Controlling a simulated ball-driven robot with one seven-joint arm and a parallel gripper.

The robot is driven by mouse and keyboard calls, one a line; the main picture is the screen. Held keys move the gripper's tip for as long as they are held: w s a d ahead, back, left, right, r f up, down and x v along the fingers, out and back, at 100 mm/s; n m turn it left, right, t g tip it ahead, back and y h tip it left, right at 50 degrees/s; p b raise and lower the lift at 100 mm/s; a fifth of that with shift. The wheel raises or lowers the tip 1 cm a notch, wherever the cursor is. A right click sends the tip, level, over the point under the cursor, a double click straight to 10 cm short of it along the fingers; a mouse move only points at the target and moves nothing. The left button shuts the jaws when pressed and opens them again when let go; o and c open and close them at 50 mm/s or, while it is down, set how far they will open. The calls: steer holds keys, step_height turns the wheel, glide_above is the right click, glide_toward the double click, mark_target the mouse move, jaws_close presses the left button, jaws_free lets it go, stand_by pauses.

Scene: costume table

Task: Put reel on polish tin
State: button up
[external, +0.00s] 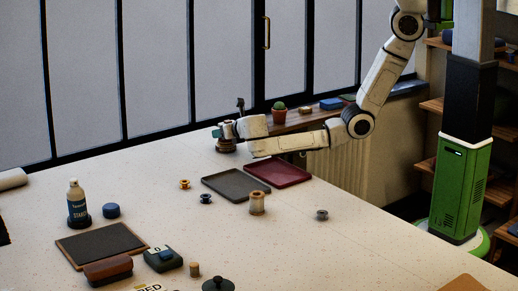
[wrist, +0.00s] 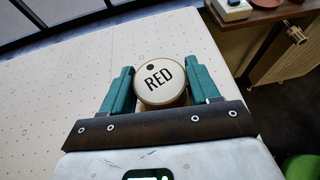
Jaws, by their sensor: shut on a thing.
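My gripper (external: 222,133) is over the far edge part of the table, and its teal fingers also show in the wrist view (wrist: 160,88). It is shut on the reel, whose round cream end (wrist: 160,80) reads RED and has a small dark hole. In the external view the pale reel (external: 228,130) stands upright between the fingers. Directly below it is a low dark round thing (external: 225,147), likely the polish tin. Whether the reel touches it I cannot tell. In the wrist view the reel's end hides whatever is beneath.
A dark grey tray (external: 236,185) and a maroon tray (external: 278,173) lie near my forearm. A wooden spool (external: 257,204) and several small reels stand in front. A bottle (external: 77,200) and a dark board (external: 100,245) are at left. Table left of my gripper is clear.

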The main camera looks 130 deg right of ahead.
steer(key=shift+f, duration=0.15)
steer(key=o, duration=1.1)
steer(key=b+v, duration=0.1)
steer(key=v, duration=1.1)
steer(key=shift+s, duration=0.1)
